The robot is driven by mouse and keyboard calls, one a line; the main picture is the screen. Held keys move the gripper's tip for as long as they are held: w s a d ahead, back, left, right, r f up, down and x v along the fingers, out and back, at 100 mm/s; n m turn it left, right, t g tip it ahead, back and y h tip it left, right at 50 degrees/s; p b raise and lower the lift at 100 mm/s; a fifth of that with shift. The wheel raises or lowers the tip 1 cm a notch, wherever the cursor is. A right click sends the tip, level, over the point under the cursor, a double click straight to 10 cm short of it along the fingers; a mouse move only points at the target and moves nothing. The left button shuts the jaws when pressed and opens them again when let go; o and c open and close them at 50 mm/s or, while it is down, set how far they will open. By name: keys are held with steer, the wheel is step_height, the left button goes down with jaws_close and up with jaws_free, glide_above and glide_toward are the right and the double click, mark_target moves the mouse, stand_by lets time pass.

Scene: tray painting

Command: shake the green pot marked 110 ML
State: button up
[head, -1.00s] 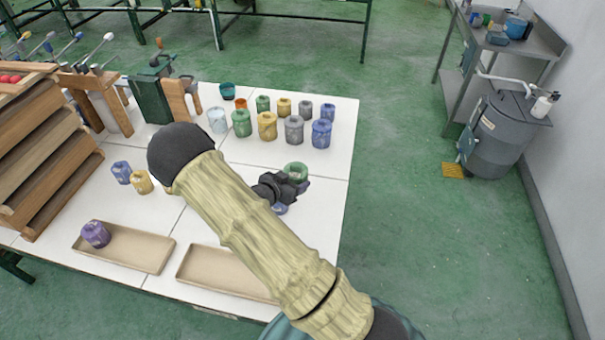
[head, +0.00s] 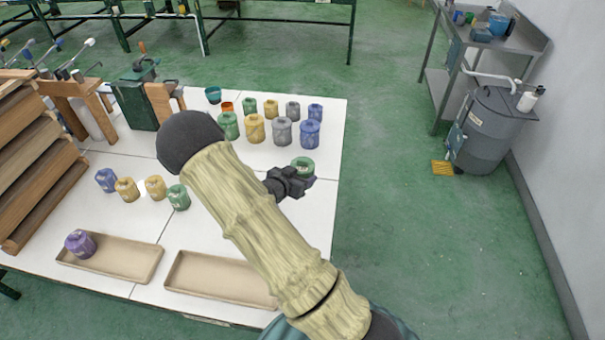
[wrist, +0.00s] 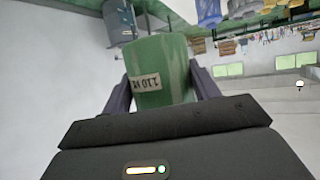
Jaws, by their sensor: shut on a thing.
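The green pot marked 110 ML (wrist: 165,62) is between the two fingers of my gripper (wrist: 162,85) in the wrist view. Its pale label (wrist: 144,83) shows upside down there. My gripper is shut on it. In the head view the green pot (head: 303,165) shows at the end of my dark gripper (head: 296,180), over the right part of the white table. It appears held above the table, but the gap is hard to judge. My arm hides part of the table.
On the white table (head: 240,222), several blue, yellow, grey and green pots (head: 229,126) stand at the back. More stand at left, including a green pot (head: 178,198). A purple pot (head: 80,243) is in the left tray (head: 120,258); the right tray (head: 215,277) looks empty.

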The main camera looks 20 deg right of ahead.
steer(key=a+p, duration=0.1)
steer(key=a, duration=0.4)
steer(key=shift+a+r+p, duration=0.1)
steer(key=shift+a+p, duration=0.25)
steer(key=d+b, duration=0.2)
steer(key=d, duration=0.4)
steer(key=shift+d+b, duration=0.4)
steer(key=shift+d, duration=0.2)
steer(key=shift+a, duration=0.15)
